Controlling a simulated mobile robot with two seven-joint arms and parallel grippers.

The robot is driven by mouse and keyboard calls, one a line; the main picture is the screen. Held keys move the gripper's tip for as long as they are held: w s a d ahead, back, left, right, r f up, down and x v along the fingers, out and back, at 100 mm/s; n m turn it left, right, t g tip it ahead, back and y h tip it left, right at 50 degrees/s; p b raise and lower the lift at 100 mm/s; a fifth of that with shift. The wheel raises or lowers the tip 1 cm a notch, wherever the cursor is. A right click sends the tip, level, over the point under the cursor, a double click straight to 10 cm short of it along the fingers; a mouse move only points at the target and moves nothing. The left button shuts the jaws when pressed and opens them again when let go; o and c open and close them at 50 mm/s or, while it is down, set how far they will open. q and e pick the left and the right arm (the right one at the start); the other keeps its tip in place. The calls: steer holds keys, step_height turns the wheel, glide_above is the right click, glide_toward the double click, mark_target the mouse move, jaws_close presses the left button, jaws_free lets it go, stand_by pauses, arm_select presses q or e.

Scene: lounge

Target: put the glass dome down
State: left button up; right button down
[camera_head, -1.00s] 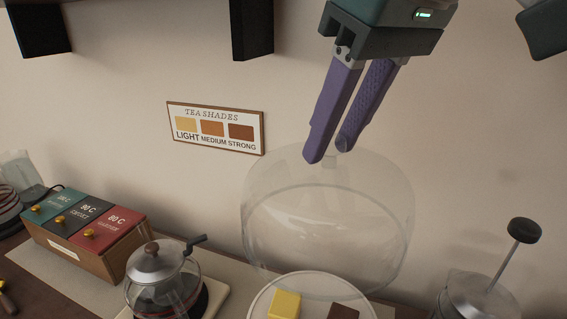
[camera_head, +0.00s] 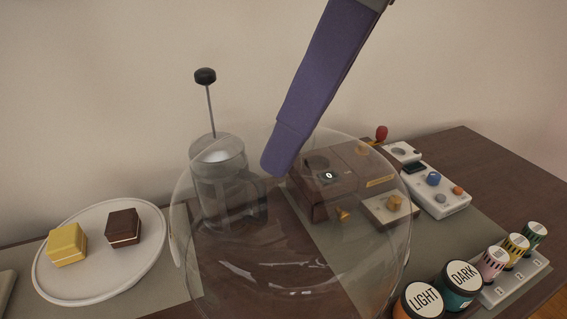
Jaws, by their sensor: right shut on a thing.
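The clear glass dome (camera_head: 255,240) hangs from my right gripper (camera_head: 275,168) in the middle of the head view. The purple fingers are shut at its top, where the knob is hidden behind them. The French press and a brown box show through the glass. I cannot tell how far its lower rim, cut off by the picture's bottom edge, is from the table. The white round plate (camera_head: 75,292) stands to the left, uncovered, with a yellow cake (camera_head: 67,245) and a brown cake (camera_head: 123,229) on it. My left gripper is not in view.
A French press (camera_head: 217,180) stands behind the dome. To the right are a brown box (camera_head: 325,195), small devices (camera_head: 435,190), LIGHT (camera_head: 421,302) and DARK (camera_head: 461,282) tins, and a rack (camera_head: 515,282) of small jars. Bare wood shows at the far right.

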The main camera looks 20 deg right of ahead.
step_height(320, 180, down, 20)
steer(key=b, duration=0.4)
steer(key=shift+f, duration=0.3)
steer(key=c, duration=0.6)
jaws_free()
steer(key=shift+d, duration=0.1)
steer(key=shift+o, duration=0.2)
